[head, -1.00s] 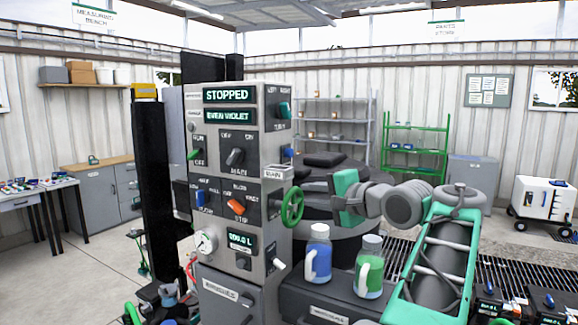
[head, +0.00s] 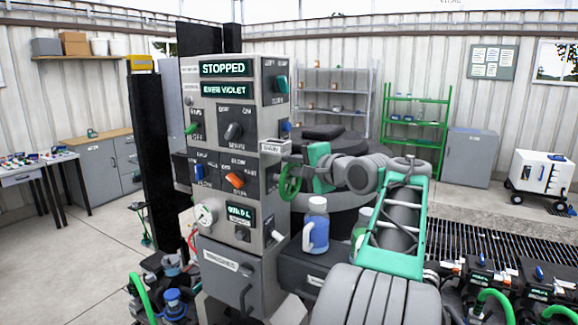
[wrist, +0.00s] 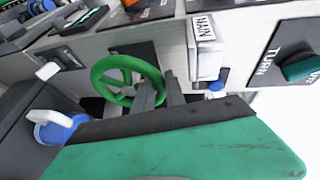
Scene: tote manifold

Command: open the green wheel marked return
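The green wheel (head: 282,186) stands upright on the right side of the grey control panel (head: 221,138), and it also shows in the wrist view (wrist: 96,79). I cannot read a return mark on it. My gripper (head: 299,161) is at the wheel's upper right edge in the head view. In the wrist view the two grey fingers of my gripper (wrist: 160,90) are apart. One finger is over the wheel's inside and the other is just outside its right rim. Whether either finger touches the rim is unclear.
A box marked MAIN (head: 275,147) with a blue part juts out just above the wheel. A blue bottle (head: 316,227) stands on a dark cabinet (head: 297,265) below. Shelves stand at the back.

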